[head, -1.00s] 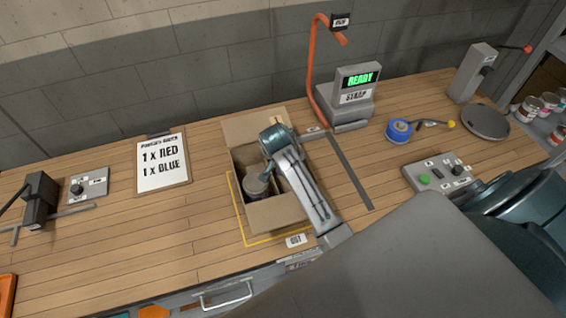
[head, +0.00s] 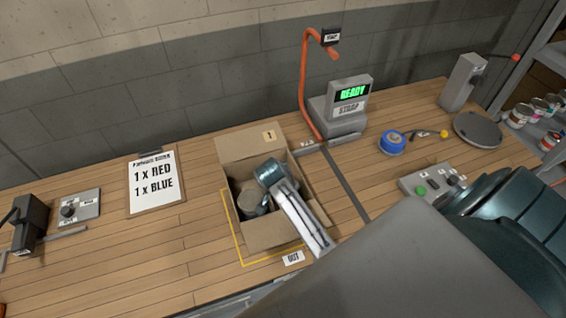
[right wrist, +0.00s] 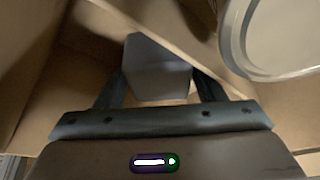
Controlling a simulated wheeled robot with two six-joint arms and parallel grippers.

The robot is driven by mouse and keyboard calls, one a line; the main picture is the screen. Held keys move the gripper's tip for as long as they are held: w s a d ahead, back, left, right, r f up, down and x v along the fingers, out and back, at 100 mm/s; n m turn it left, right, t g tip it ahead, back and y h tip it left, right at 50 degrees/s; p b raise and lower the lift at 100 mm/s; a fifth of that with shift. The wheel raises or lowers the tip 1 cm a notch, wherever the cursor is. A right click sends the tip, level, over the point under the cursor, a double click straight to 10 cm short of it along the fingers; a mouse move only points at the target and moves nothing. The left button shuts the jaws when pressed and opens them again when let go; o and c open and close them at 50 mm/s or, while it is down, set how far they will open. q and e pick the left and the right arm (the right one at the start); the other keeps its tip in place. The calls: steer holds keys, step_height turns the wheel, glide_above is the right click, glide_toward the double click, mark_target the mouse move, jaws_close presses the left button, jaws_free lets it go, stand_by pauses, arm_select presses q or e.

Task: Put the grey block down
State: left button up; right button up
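The grey block (right wrist: 157,68) shows in the right wrist view between the two fingers of my right gripper (right wrist: 158,88). The fingers appear to touch its sides, so the gripper looks shut on it, inside the open cardboard box (head: 250,147). Whether the block touches the box floor cannot be told. In the head view my right wrist reaches down into the box and hides the fingers and the block. A grey-lidded can (head: 250,203) stands in the box, left of my wrist. Its pale round lid (right wrist: 285,35) shows at upper right in the wrist view. My left gripper is not in view.
The box stands inside a yellow outline (head: 232,236). A strap machine (head: 340,112) with an orange arch stands behind it to the right. An order board (head: 155,184) lies left. A blue tape roll (head: 392,142) and a button panel (head: 430,182) are right. Bare table lies left of the box.

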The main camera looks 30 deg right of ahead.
steer(key=shift+w+d+f, duration=0.1)
steer(key=shift+w, duration=0.05)
steer(key=b+v, duration=0.3)
steer(key=v, duration=0.9)
steer(key=shift+r, duration=0.25)
stand_by(0.6)
